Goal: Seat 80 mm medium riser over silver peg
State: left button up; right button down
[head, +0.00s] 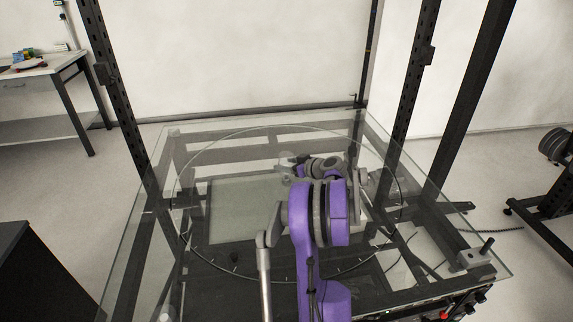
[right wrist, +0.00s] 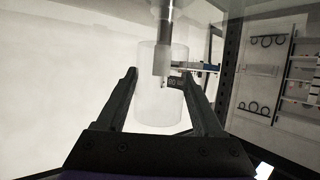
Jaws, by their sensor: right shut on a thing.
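The riser (right wrist: 150,108) is a clear, see-through cylinder with a small dark label in the right wrist view. My right gripper (right wrist: 160,76) is shut on it, with one dark finger on each side. A silver peg (right wrist: 162,40) comes down from the top of that view, and its lower end overlaps the upper part of the riser. I cannot tell whether the peg is inside the riser or only in line with it. In the head view my purple right arm reaches over the glass table and hides the riser and most of the gripper. My left gripper is not in view.
The glass table top (head: 150,215), marked with a large ring, has dark upright posts around it. A metal block with a short pin (head: 478,256) sits at its front right corner. A workbench (head: 42,68) stands at far left, and a dark cabinet (head: 35,275) at front left.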

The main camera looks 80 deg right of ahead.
jog(key=shift+f+b, duration=0.8)
jog(key=shift+f, duration=0.4)
grip_release()
jog(key=v, duration=1.1)
jog(key=shift+w, duration=0.1)
